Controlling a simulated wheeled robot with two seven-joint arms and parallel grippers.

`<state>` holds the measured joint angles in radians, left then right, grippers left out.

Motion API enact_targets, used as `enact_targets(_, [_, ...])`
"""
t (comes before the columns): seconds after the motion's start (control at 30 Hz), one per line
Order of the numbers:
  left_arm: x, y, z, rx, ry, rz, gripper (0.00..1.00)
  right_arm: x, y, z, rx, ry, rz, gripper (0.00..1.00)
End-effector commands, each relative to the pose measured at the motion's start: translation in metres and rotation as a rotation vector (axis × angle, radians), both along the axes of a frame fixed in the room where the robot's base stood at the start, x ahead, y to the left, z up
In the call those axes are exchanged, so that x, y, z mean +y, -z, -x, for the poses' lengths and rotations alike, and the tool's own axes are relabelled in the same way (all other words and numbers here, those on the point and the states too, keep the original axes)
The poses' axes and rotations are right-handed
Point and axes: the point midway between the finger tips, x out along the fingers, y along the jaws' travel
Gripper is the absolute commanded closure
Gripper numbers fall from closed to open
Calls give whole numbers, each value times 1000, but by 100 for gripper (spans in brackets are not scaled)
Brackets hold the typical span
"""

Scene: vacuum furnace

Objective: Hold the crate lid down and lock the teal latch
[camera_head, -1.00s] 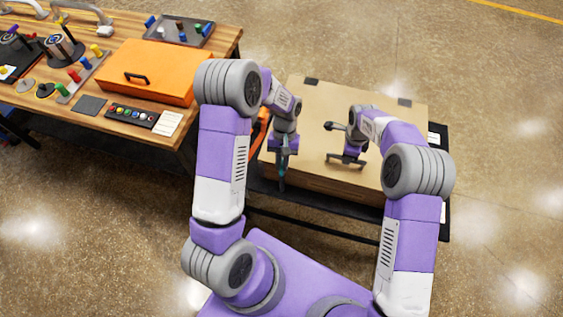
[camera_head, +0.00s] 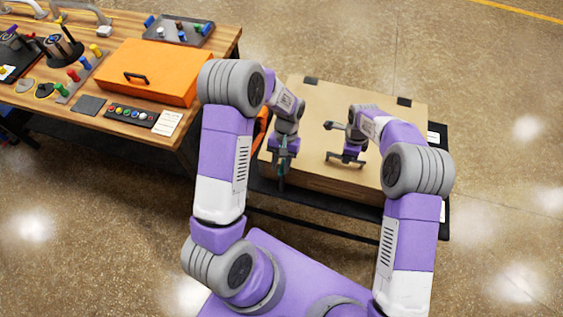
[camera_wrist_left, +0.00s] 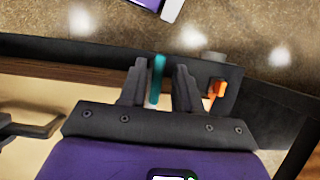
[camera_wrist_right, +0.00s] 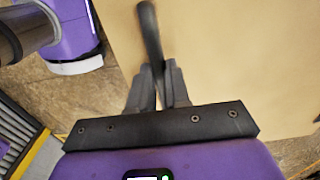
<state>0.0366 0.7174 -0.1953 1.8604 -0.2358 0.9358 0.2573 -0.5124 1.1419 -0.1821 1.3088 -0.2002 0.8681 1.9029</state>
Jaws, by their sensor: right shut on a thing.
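The crate is a tan box with a flat lid (camera_head: 320,100) on a low dark stand. The teal latch (camera_wrist_left: 157,80) stands upright between the two fingers of my left gripper (camera_wrist_left: 158,88) in the left wrist view. That gripper is open around it, with a gap showing on both sides. In the head view my left gripper (camera_head: 281,172) is at the crate's front left edge. My right gripper (camera_wrist_right: 158,88) is shut on the dark bar handle (camera_wrist_right: 149,30) on the lid. The lid looks closed, though the arms hide part of its front edge.
A wooden workbench (camera_head: 60,108) with an orange case (camera_head: 150,75), a grey tray (camera_head: 180,30) and small coloured parts stands left of the crate. A small orange part (camera_wrist_left: 215,90) is just right of the left fingers in the left wrist view. Floor beyond the crate is clear.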

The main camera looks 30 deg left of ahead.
Motion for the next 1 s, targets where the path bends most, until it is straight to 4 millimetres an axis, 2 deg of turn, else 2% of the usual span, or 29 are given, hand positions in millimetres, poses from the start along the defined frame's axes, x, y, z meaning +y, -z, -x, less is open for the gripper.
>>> enact_targets(0.03, [0, 0, -1, -3, 0, 0, 61, -3, 1, -7, -22, 4, -1, 100])
enact_targets(0.3, [0, -2, -3, -10, -2, 0, 61, -3, 1, -8, -23, 4, -1, 100])
enact_targets(0.43, [0, -11, -7, -14, -2, -1, 61, -3, 1, -8, -23, 4, -1, 100])
enact_targets(0.8, [6, -82, -32, -18, -2, 0, 61, -2, 0, -8, -24, 4, -2, 100])
enact_targets(1.0, [8, -107, -40, -15, -2, 0, 61, -2, 0, -8, -24, 4, -3, 100])
